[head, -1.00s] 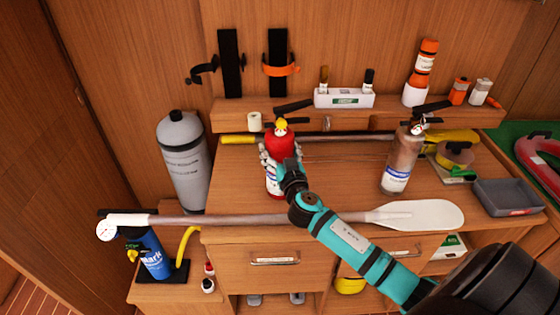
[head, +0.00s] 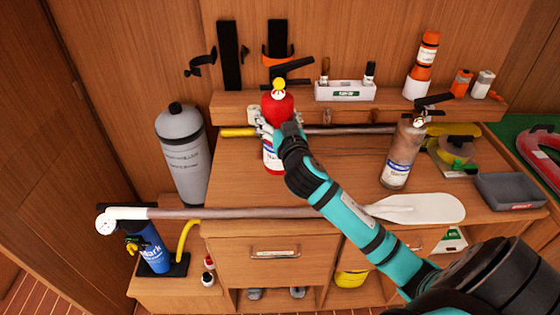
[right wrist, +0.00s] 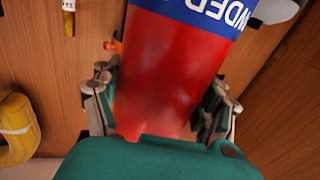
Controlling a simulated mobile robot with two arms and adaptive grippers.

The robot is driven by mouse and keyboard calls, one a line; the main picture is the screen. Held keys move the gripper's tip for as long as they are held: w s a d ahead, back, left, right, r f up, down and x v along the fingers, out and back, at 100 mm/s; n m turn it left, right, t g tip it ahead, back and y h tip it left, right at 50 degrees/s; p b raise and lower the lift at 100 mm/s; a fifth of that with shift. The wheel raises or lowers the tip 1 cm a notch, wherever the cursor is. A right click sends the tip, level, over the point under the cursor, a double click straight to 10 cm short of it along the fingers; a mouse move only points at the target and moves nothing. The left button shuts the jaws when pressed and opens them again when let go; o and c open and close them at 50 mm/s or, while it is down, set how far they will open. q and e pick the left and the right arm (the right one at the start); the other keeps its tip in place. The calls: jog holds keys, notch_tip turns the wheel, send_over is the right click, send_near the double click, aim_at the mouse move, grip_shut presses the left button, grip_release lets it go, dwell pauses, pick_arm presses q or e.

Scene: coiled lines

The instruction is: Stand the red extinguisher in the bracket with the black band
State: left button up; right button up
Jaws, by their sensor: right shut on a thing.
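The red extinguisher (head: 278,108), with a black handle and a yellow disc at its top, stands roughly upright in my right gripper (head: 280,131), lifted over the rear of the worktop. In the right wrist view the fingers close on both sides of its red body (right wrist: 165,85), beside a blue and white label. The bracket with the black band (head: 230,58) is on the back wall, up and left of the extinguisher; its band stands open to the left. The bracket with the orange band (head: 278,32) is right behind the extinguisher's handle, which partly hides it. My left gripper is not in view.
A white-bladed paddle (head: 418,208) lies across the front of the worktop. A raised ledge (head: 240,104) runs below the brackets, holding a white box (head: 345,92). A grey cylinder (head: 184,150) stands left; a brownish extinguisher (head: 402,155) stands right.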

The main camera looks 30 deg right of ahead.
jog(key=s+a+f+h+b, duration=0.1)
jog(key=s+a+f+b, duration=0.15)
jog(key=s+b, duration=0.3)
jog(key=s+a+f+b, duration=0.1)
jog(key=s+a+b, duration=0.3)
jog(key=s, duration=0.3)
jog(key=shift+m, duration=0.3)
jog(key=shift+w+d+f+p, duration=0.35)
jog(key=shift+w+d+f, duration=0.75)
jog(key=shift+w, duration=1.15)
jog(key=shift+w+d+f+p, duration=0.5)
jog(key=shift+w+d, duration=0.95)
jog(key=shift+w, duration=0.75)
jog(key=shift+w+d+f+p, duration=0.25)
jog(key=shift+w+d+f, duration=0.85)
jog(key=shift+w, duration=1.15)
jog(key=shift+d+r, duration=0.2)
jog(key=o, duration=1.3)
jog(key=shift+f+g, duration=0.3)
jog(key=shift+f, duration=0.1)
jog(key=o, duration=0.4)
jog(key=shift+s+a+r, duration=0.1)
jog(key=shift+s, duration=0.05)
jog(key=shift+o, duration=0.2)
